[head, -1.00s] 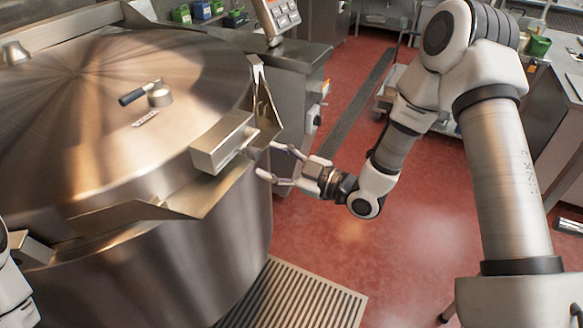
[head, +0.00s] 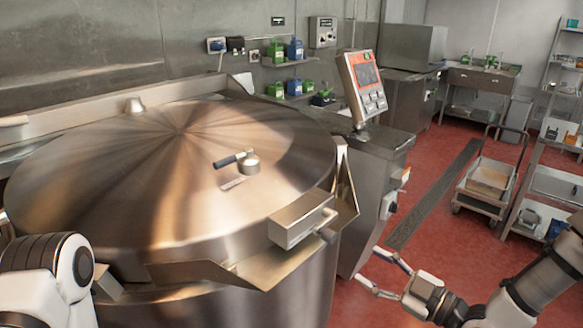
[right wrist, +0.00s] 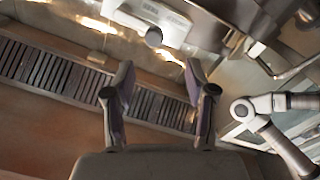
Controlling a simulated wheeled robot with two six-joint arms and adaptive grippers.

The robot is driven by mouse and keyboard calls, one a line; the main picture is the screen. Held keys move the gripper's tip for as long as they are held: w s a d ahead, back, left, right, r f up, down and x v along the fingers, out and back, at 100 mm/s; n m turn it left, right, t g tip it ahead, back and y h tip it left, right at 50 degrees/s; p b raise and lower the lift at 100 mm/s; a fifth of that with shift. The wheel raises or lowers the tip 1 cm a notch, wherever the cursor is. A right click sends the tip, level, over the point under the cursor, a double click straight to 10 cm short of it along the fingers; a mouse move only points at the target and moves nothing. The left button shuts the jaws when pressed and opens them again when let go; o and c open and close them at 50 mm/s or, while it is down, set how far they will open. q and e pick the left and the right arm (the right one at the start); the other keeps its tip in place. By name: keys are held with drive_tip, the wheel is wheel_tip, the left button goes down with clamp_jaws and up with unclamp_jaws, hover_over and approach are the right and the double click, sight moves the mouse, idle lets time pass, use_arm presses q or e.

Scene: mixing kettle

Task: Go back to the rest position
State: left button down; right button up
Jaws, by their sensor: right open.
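The large steel mixing kettle (head: 330,265) stands at the left in the head view, its round lid (head: 130,180) closed. A box-shaped lid handle (head: 292,220) with a small bar sits at its front right edge. My right gripper (head: 366,268) is open and empty, to the right of the kettle and below the handle, apart from both. In the right wrist view its two fingers (right wrist: 158,80) are spread with nothing between them. My left arm (head: 50,275) shows at the lower left edge; its gripper is out of the picture.
A control panel (head: 364,85) on a steel cabinet (head: 365,175) stands right of the kettle. A cart (head: 490,178) and shelves (head: 548,185) stand farther right. A floor drain grate (head: 440,190) crosses the red floor. The floor between cabinet and cart is clear.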

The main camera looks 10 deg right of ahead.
drive_tip(key=s+a+f+g+h, duration=0.1)
drive_tip(key=s+a+f+g, duration=0.15)
drive_tip(key=f, duration=0.45)
drive_tip(key=s+a+f+m+g+h, duration=0.1)
drive_tip(key=s+a+f+g, duration=0.2)
drive_tip(key=f, duration=0.5)
drive_tip(key=s+a+f+g+h, duration=0.1)
drive_tip(key=s+f+g, duration=0.2)
drive_tip(key=s+f, duration=0.3)
drive_tip(key=s+d+f+m+g+h, duration=0.6)
drive_tip(key=s+f+m, duration=0.4)
drive_tip(key=s+m, duration=0.2)
drive_tip(key=shift+s+d+h, duration=0.65)
drive_tip(key=shift+d+h, duration=0.05)
drive_tip(key=shift+h, duration=0.1)
drive_tip(key=shift+s+a, duration=0.1)
